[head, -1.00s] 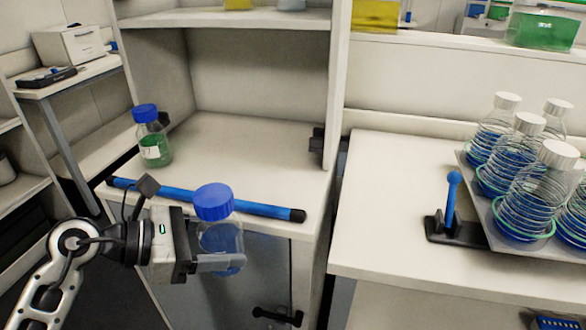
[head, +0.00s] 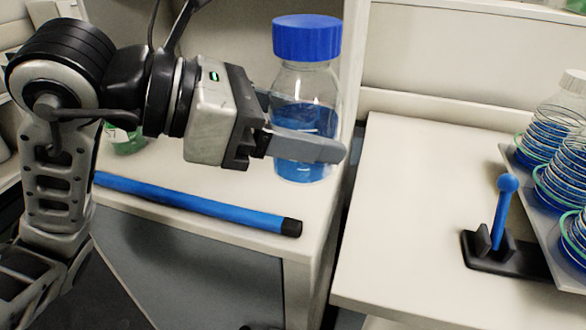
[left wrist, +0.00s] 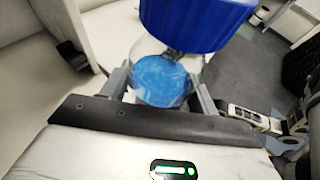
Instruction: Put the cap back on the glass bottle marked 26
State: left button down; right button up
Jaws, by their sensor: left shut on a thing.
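My left gripper (head: 318,146) is shut on a clear glass bottle (head: 305,95) with blue liquid, its fingers on either side of the body. The bottle is upright and appears held above the bench. A blue cap (head: 307,38) sits on its neck. The left wrist view shows the bottle (left wrist: 160,80) between the fingers and the cap (left wrist: 195,20) above it. No number can be read on this bottle. A second bottle (head: 126,141) with green liquid stands on the left bench, mostly hidden behind my left arm. My right gripper is not in view.
On the right bench (head: 400,220) are a blue lever on a black base (head: 505,210) and a tray (head: 540,235) of flasks in wire springs. The right bench's left part is clear.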

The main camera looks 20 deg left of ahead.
pick_arm(q)
jog(key=shift+d+r, duration=0.1)
jog(key=shift+r, duration=0.05)
jog(key=shift+s+r, duration=0.15)
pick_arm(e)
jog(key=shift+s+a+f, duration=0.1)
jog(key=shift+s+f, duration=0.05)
pick_arm(q)
jog(key=shift+w, duration=0.2)
jog(key=shift+w+a+f+p, duration=0.2)
jog(key=shift+w+a+p, duration=0.1)
jog(key=shift+w+p, duration=0.25)
jog(key=shift+w+a+f+p, duration=0.25)
jog(key=shift+w+p, duration=0.15)
jog(key=shift+p, duration=0.25)
jog(key=w+a+f, duration=0.1)
jog(key=w+f, duration=0.1)
jog(key=w, duration=0.1)
jog(key=w+a+f, duration=0.2)
jog(key=w+f, duration=0.1)
jog(key=w+a+f, duration=0.1)
jog(key=w+f, duration=0.2)
jog(key=shift+w+a, duration=0.3)
jog(key=shift+a, duration=0.1)
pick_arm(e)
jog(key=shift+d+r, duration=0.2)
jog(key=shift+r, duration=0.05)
